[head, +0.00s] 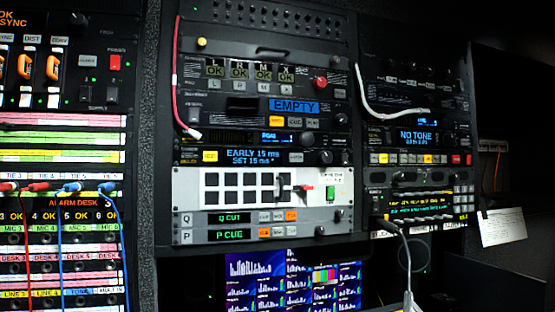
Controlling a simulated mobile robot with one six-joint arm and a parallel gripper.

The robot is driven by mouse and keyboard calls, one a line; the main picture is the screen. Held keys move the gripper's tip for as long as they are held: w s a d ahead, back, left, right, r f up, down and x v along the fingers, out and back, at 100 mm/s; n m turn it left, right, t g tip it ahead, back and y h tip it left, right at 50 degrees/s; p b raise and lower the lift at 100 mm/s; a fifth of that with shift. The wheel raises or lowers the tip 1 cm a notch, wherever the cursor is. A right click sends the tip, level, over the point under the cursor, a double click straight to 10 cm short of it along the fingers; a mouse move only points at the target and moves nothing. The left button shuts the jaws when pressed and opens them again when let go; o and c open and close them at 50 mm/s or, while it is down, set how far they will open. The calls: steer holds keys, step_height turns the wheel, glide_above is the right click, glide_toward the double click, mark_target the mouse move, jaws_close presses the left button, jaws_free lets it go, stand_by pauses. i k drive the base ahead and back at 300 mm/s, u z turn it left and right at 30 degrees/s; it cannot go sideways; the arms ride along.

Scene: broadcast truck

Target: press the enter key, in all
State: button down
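No key that I can read as "enter" stands out; the small key labels are too small to read. A delay unit (250,156) in the centre rack shows "EARLY 15 ms, SET 15 ms", with a yellow key (210,156) at its left and a grey key (296,157) right of the display. A unit with a yellow-green text display (412,203) in the right rack has a small keypad (463,204) at its right end. My gripper is not recognisable in the head view.
A grey cable (404,250) hangs in front of the right rack's lower part. Red (174,85) and white (375,110) cables cross the panels. Patch leads (62,230) hang at left. A monitor (290,287) is below; a paper sheet (503,226) hangs at right.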

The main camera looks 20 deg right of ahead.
mark_target(294, 157)
steer(key=u, duration=0.95)
steer(key=k, duration=1.05)
steer(key=z, duration=0.85)
steer(key=i, duration=1)
steer(key=z, duration=0.05)
